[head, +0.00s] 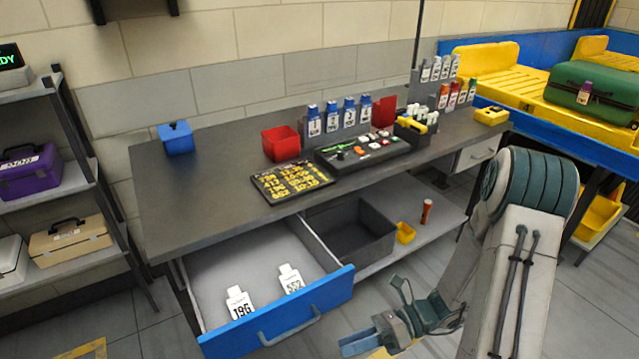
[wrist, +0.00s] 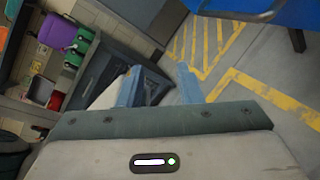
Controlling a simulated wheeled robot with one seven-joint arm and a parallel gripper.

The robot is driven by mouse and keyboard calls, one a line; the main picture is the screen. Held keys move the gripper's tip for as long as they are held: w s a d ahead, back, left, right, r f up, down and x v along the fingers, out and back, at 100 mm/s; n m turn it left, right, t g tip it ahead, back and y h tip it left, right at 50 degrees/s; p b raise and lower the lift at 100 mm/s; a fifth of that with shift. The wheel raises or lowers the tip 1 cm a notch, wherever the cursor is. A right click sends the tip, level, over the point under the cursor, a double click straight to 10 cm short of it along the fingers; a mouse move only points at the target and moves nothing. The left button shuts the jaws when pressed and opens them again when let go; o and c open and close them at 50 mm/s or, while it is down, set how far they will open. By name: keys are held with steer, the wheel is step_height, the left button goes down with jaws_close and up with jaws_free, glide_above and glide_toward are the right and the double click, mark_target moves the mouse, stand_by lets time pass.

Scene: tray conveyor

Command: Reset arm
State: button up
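My arm reaches in from the lower right of the head view, its upper links bent beside the workbench. My gripper (head: 380,315) hangs low in front of the bench, to the right of the open drawer's blue front. In the wrist view its two blue fingers (wrist: 158,86) stand apart, with nothing seen held between them. The open drawer (head: 325,288) has a blue front with a grey handle. Inside it lie two white tags, one marked 19G (head: 239,304) and another (head: 290,279) further right. The gripper appears apart from the drawer.
The grey workbench (head: 215,185) carries a red bin (head: 281,144), a blue box (head: 177,138), a dark number board (head: 291,182) and several bottles. A shelf rack stands left. A yellow conveyor with a green case (head: 592,90) stands right. Yellow-striped floor (wrist: 225,45) shows in the wrist view.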

steer(key=s+d+r+n+t+h+p, duration=0.2)
steer(key=r+n+h, duration=0.5)
steer(key=r+n, duration=0.4)
steer(key=s+d+r+n+t+h+p, duration=0.1)
steer(key=d+r+n+t+h+p, duration=0.2)
steer(key=r+n, duration=0.9)
steer(key=d+n+t+h, duration=0.1)
steer(key=d+h, duration=0.2)
steer(key=h, duration=0.2)
steer(key=shift+s+r+t, duration=0.15)
steer(key=shift+s+t, duration=0.15)
steer(key=shift+s, duration=0.05)
stand_by(2.6)
